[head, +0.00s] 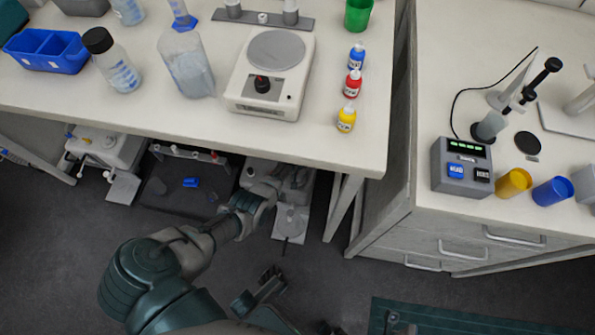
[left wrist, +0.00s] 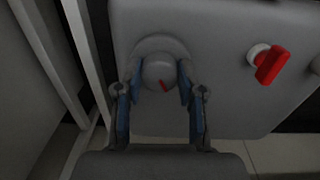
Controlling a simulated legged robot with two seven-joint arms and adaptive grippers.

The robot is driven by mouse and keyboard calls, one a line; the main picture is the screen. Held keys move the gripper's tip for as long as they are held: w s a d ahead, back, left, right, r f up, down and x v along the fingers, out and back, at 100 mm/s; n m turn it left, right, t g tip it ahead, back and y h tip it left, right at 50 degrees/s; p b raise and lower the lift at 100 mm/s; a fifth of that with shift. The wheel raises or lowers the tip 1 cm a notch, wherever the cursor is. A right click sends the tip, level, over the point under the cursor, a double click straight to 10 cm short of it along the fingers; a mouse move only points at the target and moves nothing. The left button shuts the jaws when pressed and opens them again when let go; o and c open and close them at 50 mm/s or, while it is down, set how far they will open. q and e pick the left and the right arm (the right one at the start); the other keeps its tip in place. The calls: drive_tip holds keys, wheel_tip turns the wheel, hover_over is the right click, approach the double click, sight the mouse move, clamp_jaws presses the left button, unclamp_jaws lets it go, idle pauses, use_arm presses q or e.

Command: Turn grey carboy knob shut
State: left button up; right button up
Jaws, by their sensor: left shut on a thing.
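The grey carboy (left wrist: 225,50) fills much of the left wrist view as a smooth grey face. Its round grey knob (left wrist: 158,72) has a short red mark pointing down and slightly right. My left gripper (left wrist: 159,82) is shut on the knob, with one blue-padded finger on each side. In the head view my left arm reaches under the bench, and my left gripper (head: 262,193) is at a grey vessel (head: 297,178); the knob is hidden there. My right gripper (head: 260,290) is low in front, apart from the carboy; its finger opening is unclear.
A red valve handle (left wrist: 271,64) sticks out right of the knob. A light frame leg (left wrist: 82,50) stands close on the left. The white bench (head: 200,115) overhangs my left arm, and a drawer cabinet (head: 440,240) stands at the right.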

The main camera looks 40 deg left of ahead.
use_arm(q)
drive_tip(key=m, duration=0.3)
drive_tip(key=shift+w+a, duration=0.1)
drive_tip(key=shift+w, duration=0.05)
drive_tip(key=shift+m, duration=1.1)
drive_tip(key=o, duration=0.8)
drive_tip(key=shift+c, duration=0.2)
drive_tip(key=o, duration=0.4)
